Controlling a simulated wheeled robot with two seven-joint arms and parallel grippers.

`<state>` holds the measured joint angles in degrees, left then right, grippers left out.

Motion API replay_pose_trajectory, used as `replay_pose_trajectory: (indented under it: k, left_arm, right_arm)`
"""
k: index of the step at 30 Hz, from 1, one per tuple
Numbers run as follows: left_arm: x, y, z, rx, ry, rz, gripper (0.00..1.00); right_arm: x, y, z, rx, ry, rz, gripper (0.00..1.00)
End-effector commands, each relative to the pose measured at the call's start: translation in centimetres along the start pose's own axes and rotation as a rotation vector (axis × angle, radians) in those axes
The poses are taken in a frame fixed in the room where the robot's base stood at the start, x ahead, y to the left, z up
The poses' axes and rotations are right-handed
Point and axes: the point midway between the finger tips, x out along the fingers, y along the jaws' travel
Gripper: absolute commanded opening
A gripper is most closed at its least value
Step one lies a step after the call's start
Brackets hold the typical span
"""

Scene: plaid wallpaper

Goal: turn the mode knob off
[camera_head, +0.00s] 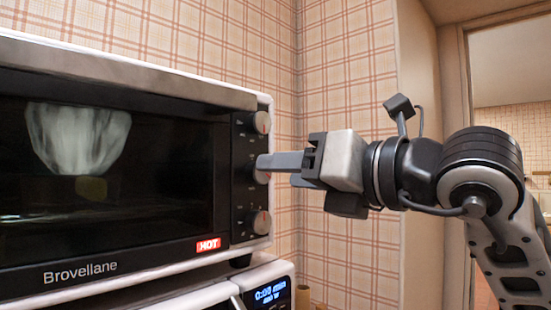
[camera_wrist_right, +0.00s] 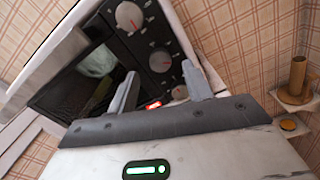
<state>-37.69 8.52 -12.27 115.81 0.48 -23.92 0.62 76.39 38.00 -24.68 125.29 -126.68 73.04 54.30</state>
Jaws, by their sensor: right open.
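A toaster oven stands at the left of the head view, with a black control panel (camera_head: 241,195) holding three knobs in a column. The top knob (camera_head: 261,122), the middle knob (camera_head: 263,175) and the bottom knob (camera_head: 261,222) are grey with red marks; their labels are too small to read. My right gripper (camera_head: 262,162) reaches in from the right, its fingertips at the middle knob. In the wrist view its open fingers (camera_wrist_right: 160,68) are on either side of the middle knob (camera_wrist_right: 161,60); I cannot tell whether they touch it. My left gripper is not in view.
The oven door (camera_head: 110,185) is shut, with a lit red HOT sign (camera_head: 208,245) at its lower corner. A white appliance with a blue display (camera_head: 270,292) is below. A brown holder (camera_wrist_right: 298,80) stands to the right in the wrist view. Plaid wall is behind.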

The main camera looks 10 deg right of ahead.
Motion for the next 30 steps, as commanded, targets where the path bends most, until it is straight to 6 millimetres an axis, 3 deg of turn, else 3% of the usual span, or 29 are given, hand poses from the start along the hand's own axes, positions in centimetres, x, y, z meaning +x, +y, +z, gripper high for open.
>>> replay_pose_trajectory:
  k: [6,17,22,30]
  left_arm:
    - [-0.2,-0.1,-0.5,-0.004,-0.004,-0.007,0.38]
    - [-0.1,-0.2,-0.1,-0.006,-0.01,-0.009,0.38]
    - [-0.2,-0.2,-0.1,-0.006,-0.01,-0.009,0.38]
    - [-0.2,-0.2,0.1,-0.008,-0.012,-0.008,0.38]
  right_arm:
    - [2.6,0.0,0.1,0.0,0.002,0.0,0.5]
    - [3.1,0.0,-0.1,-0.001,0.0,0.0,0.5]
    - [3.1,0.0,-0.1,-0.001,0.0,0.001,0.09]
    - [3.1,0.0,-0.1,-0.012,0.0,0.001,0.06]
